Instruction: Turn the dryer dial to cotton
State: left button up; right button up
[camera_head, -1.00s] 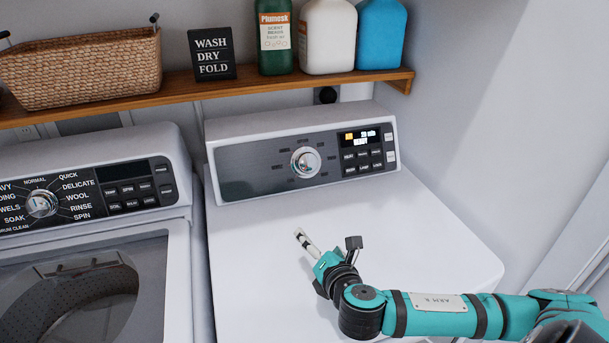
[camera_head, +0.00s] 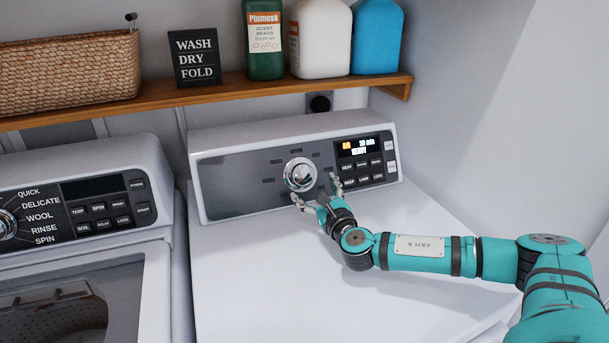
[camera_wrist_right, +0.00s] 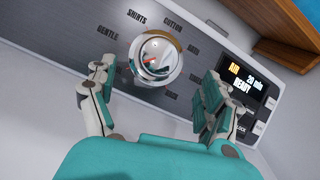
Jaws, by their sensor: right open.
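The dryer dial (camera_head: 300,174) is a round chrome knob on the dark panel of the dryer (camera_head: 240,184). In the right wrist view the dial (camera_wrist_right: 156,58) has a small red mark on its face, left of centre, and labels around it. "COTTON" stands above the dial, with "SHIRTS" and "GENTLE" to its left. My right gripper (camera_head: 315,190) is open just in front of and below the dial. In the wrist view its fingers (camera_wrist_right: 155,95) lie lower left and lower right of the dial, apart from it. My left gripper is out of view.
The dryer display (camera_head: 358,146) reads "AIR", "20 min" and "READY", with buttons below. The washer (camera_head: 80,215) stands at the left. A wooden shelf (camera_head: 200,97) above holds a basket (camera_head: 70,75), a sign (camera_head: 195,57) and bottles (camera_head: 320,40).

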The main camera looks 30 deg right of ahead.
aim_at(304, 176)
jog(key=x, duration=0.6)
jog(key=shift+w, duration=0.55)
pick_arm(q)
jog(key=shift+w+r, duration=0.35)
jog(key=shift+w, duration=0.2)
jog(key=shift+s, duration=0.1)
pick_arm(e)
jog(key=shift+c, duration=0.4)
jog(key=c, duration=1.1)
pick_arm(q)
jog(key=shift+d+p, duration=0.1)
jog(key=shift+p, duration=0.2)
